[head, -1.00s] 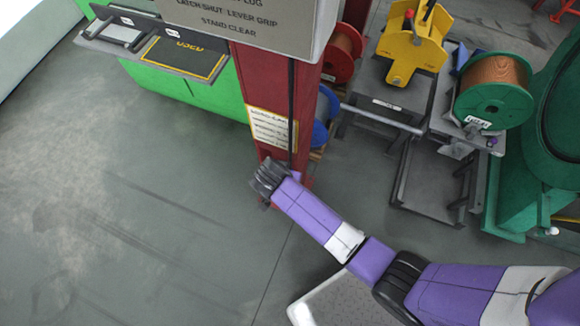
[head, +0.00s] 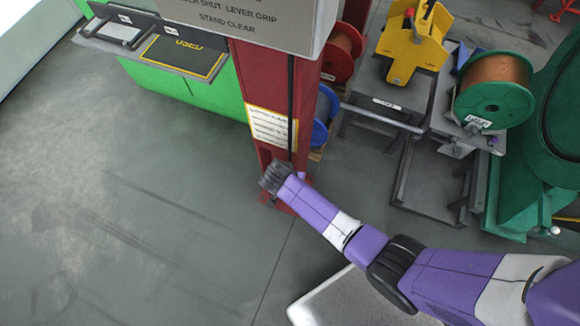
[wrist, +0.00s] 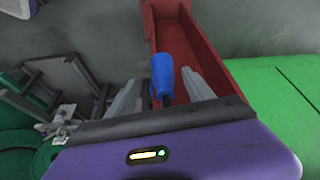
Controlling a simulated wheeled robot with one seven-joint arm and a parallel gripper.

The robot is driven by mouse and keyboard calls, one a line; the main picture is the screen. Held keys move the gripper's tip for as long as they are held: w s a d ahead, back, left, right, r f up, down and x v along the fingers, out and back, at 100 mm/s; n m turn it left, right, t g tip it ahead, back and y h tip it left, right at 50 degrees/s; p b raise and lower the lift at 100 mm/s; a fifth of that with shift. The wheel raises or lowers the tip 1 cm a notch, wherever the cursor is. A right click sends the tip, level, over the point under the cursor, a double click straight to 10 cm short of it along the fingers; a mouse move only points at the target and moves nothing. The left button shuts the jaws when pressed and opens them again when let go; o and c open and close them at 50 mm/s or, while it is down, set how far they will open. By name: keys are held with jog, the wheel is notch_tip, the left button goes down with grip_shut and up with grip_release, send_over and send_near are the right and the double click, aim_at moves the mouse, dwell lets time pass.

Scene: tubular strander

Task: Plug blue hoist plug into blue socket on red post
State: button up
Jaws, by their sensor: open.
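The red post (head: 268,90) stands upright in the middle of the head view, with a dark cable (head: 291,110) running down its face. It also shows in the wrist view (wrist: 210,60) as a channel with raised edges. My gripper (head: 270,178) is low at the post's front. In the wrist view my gripper (wrist: 158,78) is open, its grey fingers on either side of a blue plug-like piece (wrist: 162,72). I cannot tell whether either finger touches it. My gripper hides this piece in the head view. I cannot make out the blue socket.
A grey sign box (head: 250,22) is on the upper post, and a notice (head: 270,127) is lower down. A green cabinet (head: 190,85) stands left. A blue spool (head: 322,115), a yellow fixture (head: 410,50) and a copper-wound spool (head: 493,85) are right. The left floor is clear.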

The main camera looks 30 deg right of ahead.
jog(key=shift+w+d+f, duration=0.1)
jog(key=shift+d+f, duration=0.05)
jog(key=shift+f, duration=0.25)
grip_shut()
notch_tip(320, 180, up, 7)
jog(key=s+a+b, duration=0.1)
jog(key=s+a, duration=1)
jog(key=a, duration=0.5)
jog(key=shift+s+a, duration=0.15)
jog(key=shift+s, duration=0.25)
